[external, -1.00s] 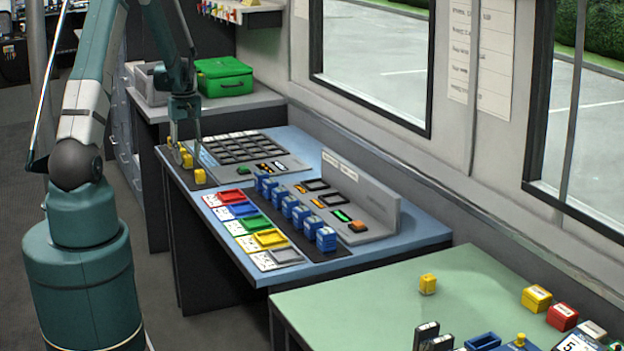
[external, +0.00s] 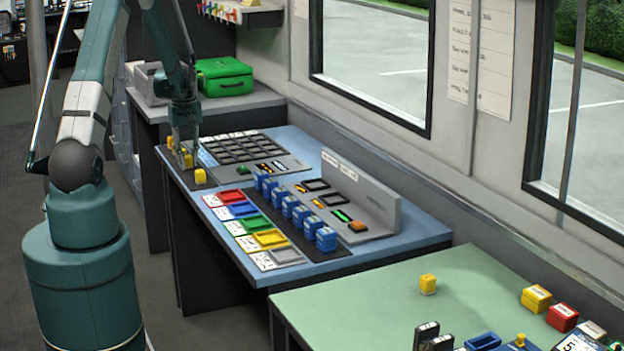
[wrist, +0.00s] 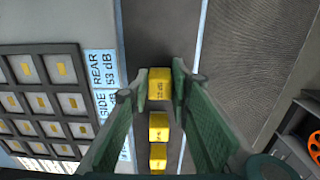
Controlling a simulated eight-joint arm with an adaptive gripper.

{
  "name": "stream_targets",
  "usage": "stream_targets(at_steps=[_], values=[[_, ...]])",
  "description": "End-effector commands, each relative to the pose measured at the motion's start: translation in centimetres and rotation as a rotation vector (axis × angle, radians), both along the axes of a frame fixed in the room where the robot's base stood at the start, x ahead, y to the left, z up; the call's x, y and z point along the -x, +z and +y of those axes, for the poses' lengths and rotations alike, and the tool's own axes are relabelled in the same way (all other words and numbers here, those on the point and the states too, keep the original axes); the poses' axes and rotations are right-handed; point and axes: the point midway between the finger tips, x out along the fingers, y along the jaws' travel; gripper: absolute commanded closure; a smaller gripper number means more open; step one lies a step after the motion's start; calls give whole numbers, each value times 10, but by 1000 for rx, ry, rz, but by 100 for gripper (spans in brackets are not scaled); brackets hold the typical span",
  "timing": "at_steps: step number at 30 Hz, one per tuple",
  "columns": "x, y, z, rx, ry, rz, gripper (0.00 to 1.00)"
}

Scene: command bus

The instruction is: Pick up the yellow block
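Three yellow blocks with dark printed labels stand in a row on a dark strip (wrist: 138,30) along the blue desk's left edge. In the wrist view they are the top block (wrist: 159,84), the middle block (wrist: 159,127) and the lower block (wrist: 158,158). The external view shows the nearest one (external: 200,176) clear of my gripper; the others are partly hidden. My gripper (external: 186,158) points down over the row. In the wrist view its green fingers (wrist: 160,88) are open, one on each side of the top block. Contact with it cannot be told.
A panel of dark square cells (external: 235,148) lies right of the row. Coloured trays (external: 265,238) and blue blocks (external: 298,213) stand nearer on the desk. Another yellow block (external: 428,284) stands on the green table (external: 375,300). A green case (external: 224,77) sits behind.

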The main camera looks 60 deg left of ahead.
Motion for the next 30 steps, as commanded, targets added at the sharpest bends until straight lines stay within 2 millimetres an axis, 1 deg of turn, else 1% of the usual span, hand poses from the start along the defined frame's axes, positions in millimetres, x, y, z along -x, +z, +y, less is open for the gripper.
stream_targets(at_steps=[1,3,12,17,23,30], values=[[0,0,0,0,0,0,87],[0,0,0,0,0,0,94],[0,0,0,0,0,0,94],[0,5,0,0,0,0,94],[0,22,0,0,0,0,94],[0,54,0,0,0,0,94]])
